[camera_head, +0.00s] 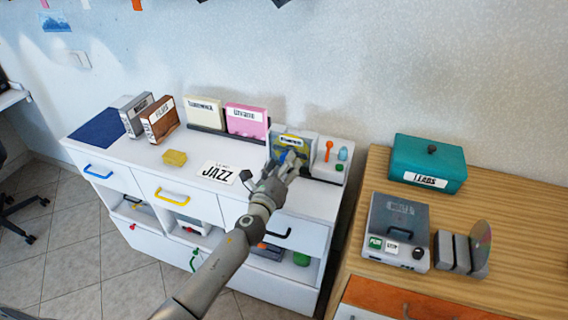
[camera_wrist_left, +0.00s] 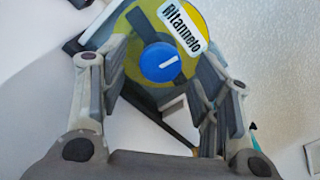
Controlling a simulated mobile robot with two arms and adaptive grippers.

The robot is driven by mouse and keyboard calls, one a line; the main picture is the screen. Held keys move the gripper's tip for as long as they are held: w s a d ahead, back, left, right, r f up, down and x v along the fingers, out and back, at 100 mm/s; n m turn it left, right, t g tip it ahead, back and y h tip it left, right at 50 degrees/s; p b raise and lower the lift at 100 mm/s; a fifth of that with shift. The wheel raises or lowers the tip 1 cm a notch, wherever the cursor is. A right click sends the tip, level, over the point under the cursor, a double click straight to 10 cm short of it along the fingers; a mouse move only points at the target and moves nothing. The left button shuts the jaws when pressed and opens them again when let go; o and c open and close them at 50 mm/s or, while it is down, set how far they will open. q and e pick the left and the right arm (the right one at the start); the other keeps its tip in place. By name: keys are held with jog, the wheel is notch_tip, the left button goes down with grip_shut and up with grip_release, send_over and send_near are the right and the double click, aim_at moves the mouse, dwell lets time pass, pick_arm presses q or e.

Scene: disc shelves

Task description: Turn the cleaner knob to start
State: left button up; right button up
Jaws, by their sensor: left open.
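My left gripper (camera_head: 286,167) is open over the grey-white unit (camera_head: 325,170) at the right end of the white cabinet. In the left wrist view a round blue knob-like disc centre (camera_wrist_left: 160,62) with a white mark lies between the open fingers, apart from both. It sits on a yellow-green disc face (camera_wrist_left: 140,25) with a white label. A grey lidded device (camera_head: 400,220) on the wooden table has green and white buttons and a dark knob (camera_head: 418,253). I cannot tell from labels which unit is the cleaner. My right gripper is not in view.
An orange lever (camera_head: 329,148) and a pale blue piece stand on the unit beside my gripper. Labelled cases (camera_head: 246,120) stand behind. A JAZZ card (camera_head: 217,174) and yellow block (camera_head: 175,158) lie left. A teal box (camera_head: 428,160) and disc holder (camera_head: 455,252) are on the wooden table.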

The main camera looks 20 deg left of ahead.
pick_arm(q)
jog(key=shift+w, duration=0.6)
jog(key=c, duration=1)
jog(key=shift+n, duration=0.8)
jog(key=shift+c, duration=0.2)
jog(key=o, duration=1)
jog(key=shift+o, duration=0.2)
jog(key=shift+s, duration=0.15)
jog(key=s, duration=1.2)
jog(key=shift+a, duration=0.15)
